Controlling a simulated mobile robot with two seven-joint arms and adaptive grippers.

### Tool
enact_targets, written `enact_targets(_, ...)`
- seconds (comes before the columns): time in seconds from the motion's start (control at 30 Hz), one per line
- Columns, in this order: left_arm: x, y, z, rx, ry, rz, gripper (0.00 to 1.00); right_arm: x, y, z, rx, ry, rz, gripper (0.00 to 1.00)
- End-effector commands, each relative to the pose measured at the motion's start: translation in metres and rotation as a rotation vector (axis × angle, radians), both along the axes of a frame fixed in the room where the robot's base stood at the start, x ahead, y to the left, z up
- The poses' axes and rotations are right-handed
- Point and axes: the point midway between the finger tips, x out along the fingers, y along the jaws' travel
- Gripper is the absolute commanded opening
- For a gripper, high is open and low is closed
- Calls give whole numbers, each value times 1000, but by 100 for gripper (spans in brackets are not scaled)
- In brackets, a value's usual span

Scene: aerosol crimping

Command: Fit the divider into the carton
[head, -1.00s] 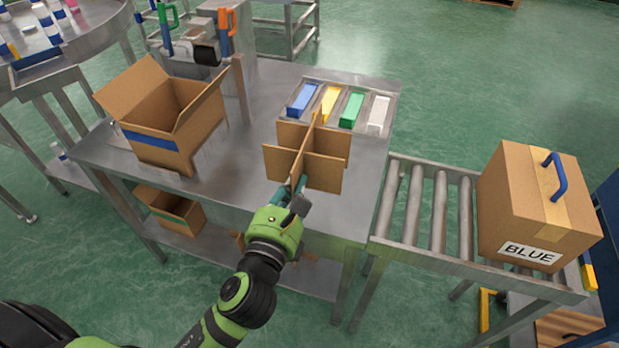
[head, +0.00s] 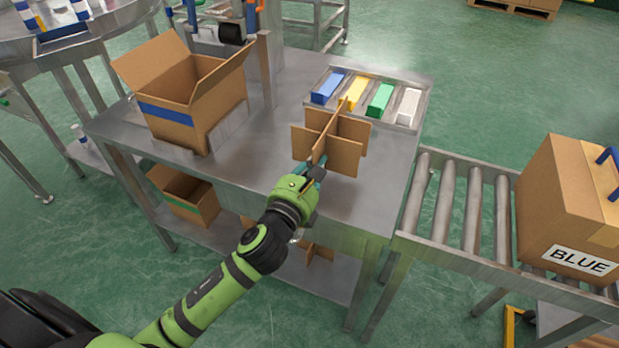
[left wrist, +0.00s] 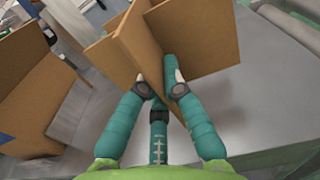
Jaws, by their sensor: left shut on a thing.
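The cardboard divider (head: 342,142), made of crossed brown panels, is above the right part of the metal table in the head view. My left gripper (head: 318,168) is shut on the near end of one panel. In the left wrist view the fingers (left wrist: 158,85) pinch the divider (left wrist: 195,38) from both sides. The open carton (head: 175,112), with a blue stripe and raised flaps, stands on the table to the left of the divider, clear of it. A carton wall also shows at the left of the left wrist view (left wrist: 40,100). My right gripper is not in view.
A tray (head: 424,108) of blue, yellow, green and white blocks lies behind the divider. A metal post (head: 266,70) stands right of the carton. A roller conveyor (head: 455,200) at right carries a closed box labelled BLUE (head: 560,200). Another carton (head: 185,197) sits on the lower shelf.

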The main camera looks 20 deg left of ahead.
Motion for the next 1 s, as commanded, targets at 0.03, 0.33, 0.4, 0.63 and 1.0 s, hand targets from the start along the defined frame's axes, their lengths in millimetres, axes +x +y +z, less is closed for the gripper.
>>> enact_targets(0.03, 1, 7, -5, 0, 0, 0, 0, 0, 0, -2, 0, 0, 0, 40)
enact_targets(0.33, 3, 16, -35, -5, 3, 1, 0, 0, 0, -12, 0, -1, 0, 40)
enact_targets(0.4, 3, 16, -45, -5, 3, 1, 0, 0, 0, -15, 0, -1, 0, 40)
enact_targets(0.63, 3, 15, -49, -1, -1, -2, 0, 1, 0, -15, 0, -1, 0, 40)
enact_targets(1.0, 3, 15, -52, 0, 0, -2, 32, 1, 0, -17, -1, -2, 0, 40)
